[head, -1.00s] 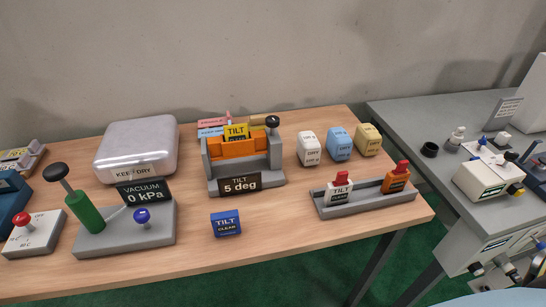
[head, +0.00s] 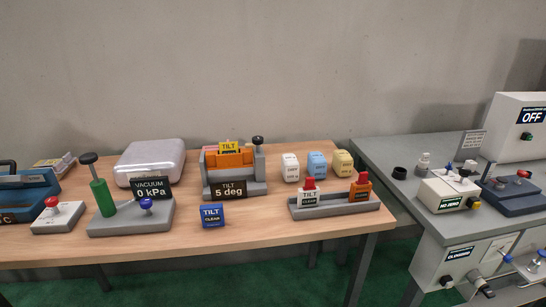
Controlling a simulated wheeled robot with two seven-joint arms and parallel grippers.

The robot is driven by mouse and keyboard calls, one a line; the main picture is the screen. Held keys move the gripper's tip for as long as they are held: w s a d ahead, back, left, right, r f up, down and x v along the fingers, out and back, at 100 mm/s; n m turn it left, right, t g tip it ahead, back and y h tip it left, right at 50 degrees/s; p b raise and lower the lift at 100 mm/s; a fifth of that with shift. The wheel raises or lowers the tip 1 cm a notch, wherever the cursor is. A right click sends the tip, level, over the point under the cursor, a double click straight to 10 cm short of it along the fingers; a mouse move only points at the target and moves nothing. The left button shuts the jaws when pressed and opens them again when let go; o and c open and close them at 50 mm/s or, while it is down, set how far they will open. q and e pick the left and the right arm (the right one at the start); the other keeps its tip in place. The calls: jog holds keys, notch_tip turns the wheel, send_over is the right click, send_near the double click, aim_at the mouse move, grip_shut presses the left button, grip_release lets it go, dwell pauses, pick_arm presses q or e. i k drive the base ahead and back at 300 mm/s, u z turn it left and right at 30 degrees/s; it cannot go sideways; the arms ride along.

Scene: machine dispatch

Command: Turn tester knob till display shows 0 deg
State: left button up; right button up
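The tilt tester (head: 233,172) is a grey U-shaped stand near the middle of the wooden table. Its display (head: 229,189) reads "TILT 5 deg". An orange cradle in it holds a yellow block labelled TILT (head: 229,147). A black knob (head: 258,140) tops the stand's right side. A blue TILT CLEAN block (head: 212,215) lies in front of the tester. Neither of my grippers is in the head view.
A vacuum station (head: 132,219) reading 0 kPa stands left of the tester, with a silver case (head: 150,160) behind it. A grey bench (head: 400,159) with devices adjoins at right.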

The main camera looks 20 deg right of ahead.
aim_at(258, 141)
jog(key=u, duration=0.65)
jog(key=k, duration=0.15)
jog(key=z, duration=1.5)
jog(key=i, duration=0.95)
jog(key=u, duration=0.25)
